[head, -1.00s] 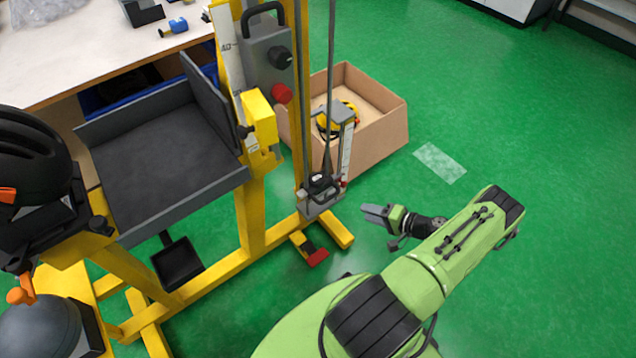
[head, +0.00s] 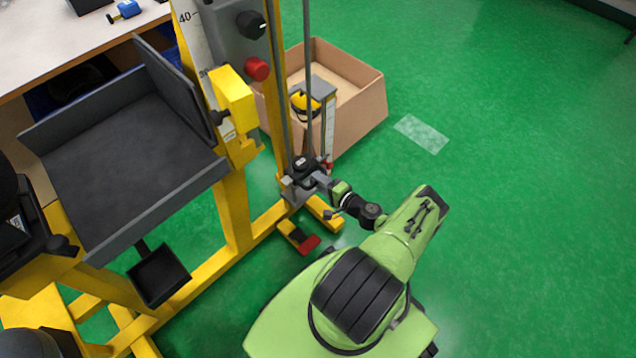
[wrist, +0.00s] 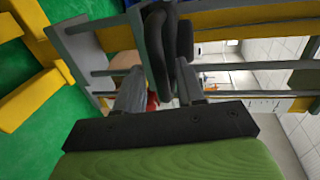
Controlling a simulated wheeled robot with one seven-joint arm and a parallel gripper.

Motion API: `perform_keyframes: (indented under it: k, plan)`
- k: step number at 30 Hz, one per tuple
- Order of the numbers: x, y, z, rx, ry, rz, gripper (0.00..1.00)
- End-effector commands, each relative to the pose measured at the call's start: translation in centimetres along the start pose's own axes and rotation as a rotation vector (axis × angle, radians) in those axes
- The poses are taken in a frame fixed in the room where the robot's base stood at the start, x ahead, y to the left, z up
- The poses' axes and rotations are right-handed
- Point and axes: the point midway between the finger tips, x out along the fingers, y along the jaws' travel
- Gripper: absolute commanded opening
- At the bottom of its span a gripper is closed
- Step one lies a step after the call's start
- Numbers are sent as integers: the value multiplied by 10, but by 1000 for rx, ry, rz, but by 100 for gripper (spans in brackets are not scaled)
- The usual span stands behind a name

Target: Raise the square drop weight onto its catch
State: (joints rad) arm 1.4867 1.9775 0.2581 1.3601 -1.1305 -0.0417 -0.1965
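A small dark weight (head: 303,167) with a black handle sits low on the two upright rods of the yellow tower. Whether it is square is too small to tell. My gripper (head: 322,180) is right beside it, on its right side. In the wrist view my gripper's two grey fingers (wrist: 160,88) stand apart, with the black looped handle (wrist: 160,45) at and between their tips. I cannot tell whether they touch it. A yellow block (head: 235,98) is fixed higher on the tower, beside the scale. The catch is not clearly identifiable.
A grey box with a black knob and red button (head: 257,69) is on the upper tower. A cardboard box (head: 362,108) stands behind the rods. A dark tray (head: 130,165) is at left, and a red-tipped pedal (head: 309,244) is at the tower's foot. Green floor is clear at right.

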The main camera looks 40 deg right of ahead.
Motion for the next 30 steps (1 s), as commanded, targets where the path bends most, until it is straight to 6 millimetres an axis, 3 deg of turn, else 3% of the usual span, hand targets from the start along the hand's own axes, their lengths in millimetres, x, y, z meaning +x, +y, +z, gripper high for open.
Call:
perform_keyframes:
  k: [3, 11, 19, 30]
  plan:
    - [13, 1, 0, 0, -1, 0, 38]
    - [15, 0, 0, 1, 0, 1, 38]
    - [15, 0, 0, 0, 0, 1, 0]
    - [14, -4, -1, 0, 0, 1, 0]
